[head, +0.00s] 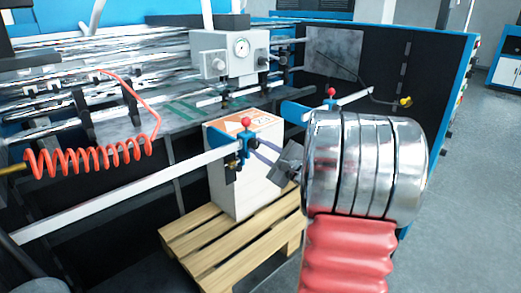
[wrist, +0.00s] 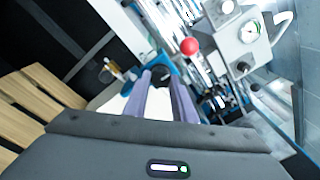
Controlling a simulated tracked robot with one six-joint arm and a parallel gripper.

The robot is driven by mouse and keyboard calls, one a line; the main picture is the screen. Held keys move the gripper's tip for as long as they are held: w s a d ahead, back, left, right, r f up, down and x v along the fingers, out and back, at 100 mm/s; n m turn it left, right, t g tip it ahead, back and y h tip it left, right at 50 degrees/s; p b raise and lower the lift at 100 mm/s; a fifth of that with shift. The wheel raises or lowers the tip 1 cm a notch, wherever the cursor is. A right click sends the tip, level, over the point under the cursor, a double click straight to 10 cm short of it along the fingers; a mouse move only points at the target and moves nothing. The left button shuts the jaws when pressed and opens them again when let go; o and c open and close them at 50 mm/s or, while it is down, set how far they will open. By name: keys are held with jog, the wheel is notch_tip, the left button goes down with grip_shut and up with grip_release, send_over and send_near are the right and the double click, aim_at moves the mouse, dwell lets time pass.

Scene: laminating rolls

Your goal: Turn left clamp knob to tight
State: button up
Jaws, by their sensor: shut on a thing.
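The left clamp (head: 243,143) is a blue block on a pale bar, with a red ball on top. It also shows in the wrist view (wrist: 167,64), with its red ball (wrist: 190,46) up and to the right. My gripper (head: 256,147) reaches in from the right at this clamp. In the wrist view, the two purple-grey fingers of my gripper (wrist: 163,84) run up to the blue clamp and are shut on the left clamp knob. The knob is mostly hidden between the fingertips, so its turn angle cannot be told.
A second blue clamp (head: 296,111) with a red ball stands on the bar to the right. A white box (head: 233,187) on a wooden pallet (head: 215,237) is below. A red coiled hose (head: 95,160) hangs left. A gauge box (head: 230,55) stands behind.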

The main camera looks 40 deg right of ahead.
jog(key=shift+m, duration=0.4)
jog(key=m, duration=0.7)
jog(key=shift+m+g, duration=0.3)
jog(key=m+y, duration=0.1)
jog(key=m, duration=0.7)
jog(key=shift+m+y, duration=0.3)
jog(key=o, duration=1)
jog(key=shift+r, duration=0.1)
jog(key=shift+o, duration=0.2)
jog(key=s+r, duration=0.1)
jog(key=s, duration=1.2)
jog(key=shift+s+d, duration=0.25)
jog(key=shift+s, duration=0.1)
